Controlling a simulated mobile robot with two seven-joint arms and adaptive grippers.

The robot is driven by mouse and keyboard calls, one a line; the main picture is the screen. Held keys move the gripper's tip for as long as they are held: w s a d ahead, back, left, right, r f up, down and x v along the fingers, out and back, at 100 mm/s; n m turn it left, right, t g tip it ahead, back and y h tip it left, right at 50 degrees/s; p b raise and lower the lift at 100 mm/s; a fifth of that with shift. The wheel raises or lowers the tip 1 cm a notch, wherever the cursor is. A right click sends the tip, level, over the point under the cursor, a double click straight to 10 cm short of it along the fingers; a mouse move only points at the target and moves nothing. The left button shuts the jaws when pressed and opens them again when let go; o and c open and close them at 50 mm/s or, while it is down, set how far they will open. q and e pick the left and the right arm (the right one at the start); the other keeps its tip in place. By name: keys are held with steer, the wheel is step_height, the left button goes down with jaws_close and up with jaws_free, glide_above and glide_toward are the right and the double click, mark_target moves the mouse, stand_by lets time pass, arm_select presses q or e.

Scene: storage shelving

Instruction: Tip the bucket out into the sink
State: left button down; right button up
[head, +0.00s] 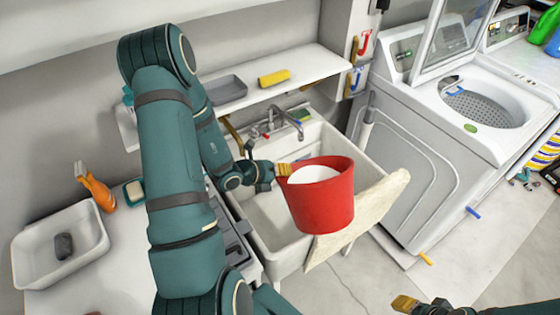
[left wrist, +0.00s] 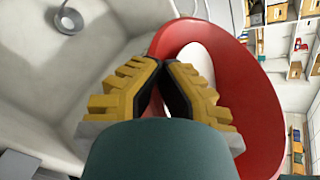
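A red bucket (head: 322,212) is held up over the front right part of the white sink (head: 257,238) in the head view, nearly upright with a slight tilt. White contents (head: 313,174) show inside it. My left gripper (head: 284,170) is shut on the bucket's left rim; in the left wrist view its yellow fingers (left wrist: 163,88) close together at the red bucket (left wrist: 255,105). The sink's drain (left wrist: 69,20) shows in the left wrist view. My right gripper (head: 404,303) is low at the bottom edge, away from the bucket; its finger opening is unclear.
A beige cloth (head: 357,220) hangs over the sink's front right edge, behind the bucket. The faucet (head: 285,122) stands at the sink's back. A washing machine (head: 430,165) with its lid up is to the right. A white tray (head: 57,243) is at left.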

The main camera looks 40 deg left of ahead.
arm_select(q)
step_height(320, 180, down, 11)
steer(key=a+n+h+b, duration=0.2)
steer(key=n+h+b, duration=0.1)
steer(key=n+h, duration=0.3)
steer(key=shift+w+a+r+n, duration=0.2)
steer(key=shift+w+n, duration=0.1)
steer(key=shift+n, duration=0.3)
stand_by(1.6)
